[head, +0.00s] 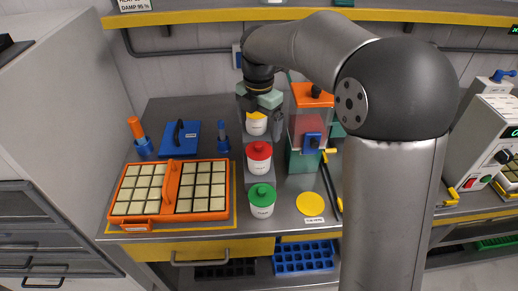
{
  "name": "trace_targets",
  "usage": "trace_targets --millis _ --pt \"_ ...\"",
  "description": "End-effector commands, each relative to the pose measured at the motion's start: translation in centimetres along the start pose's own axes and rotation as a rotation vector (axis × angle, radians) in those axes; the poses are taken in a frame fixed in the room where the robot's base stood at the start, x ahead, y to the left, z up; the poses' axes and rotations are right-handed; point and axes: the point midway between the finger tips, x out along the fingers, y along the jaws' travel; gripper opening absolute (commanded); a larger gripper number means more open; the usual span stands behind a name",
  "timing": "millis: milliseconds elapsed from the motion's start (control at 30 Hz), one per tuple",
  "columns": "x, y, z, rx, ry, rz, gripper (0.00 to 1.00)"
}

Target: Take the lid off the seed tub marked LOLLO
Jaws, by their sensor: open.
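Three white seed tubs stand in a row on a grey strip: one with a green lid (262,193) in front, one with a red lid (259,150) in the middle, one with a yellow lid (257,116) at the back. Each tub has a small label on its front, too small to read, so I cannot tell which is LOLLO. My gripper (259,112) is open, pointing down over the back tub and partly covering its yellow lid. I cannot tell whether its fingers touch that lid.
An orange tray (168,219) of pale cells lies left of the tubs, with a blue handled block (180,139) behind it. An orange-topped dispenser (312,96) stands close on the right.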

Motion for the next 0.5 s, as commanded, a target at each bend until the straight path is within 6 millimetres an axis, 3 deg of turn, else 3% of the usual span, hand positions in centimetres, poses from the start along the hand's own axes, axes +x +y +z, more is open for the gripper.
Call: trace_targets --millis 100,367,500 --pt "1.9 0.0 0.0 0.000 0.002 -0.003 0.95" --pt "3.7 0.0 0.0 0.001 0.001 -0.002 0.95" --pt "5.7 0.1 0.2 0.002 0.002 -0.004 0.95"
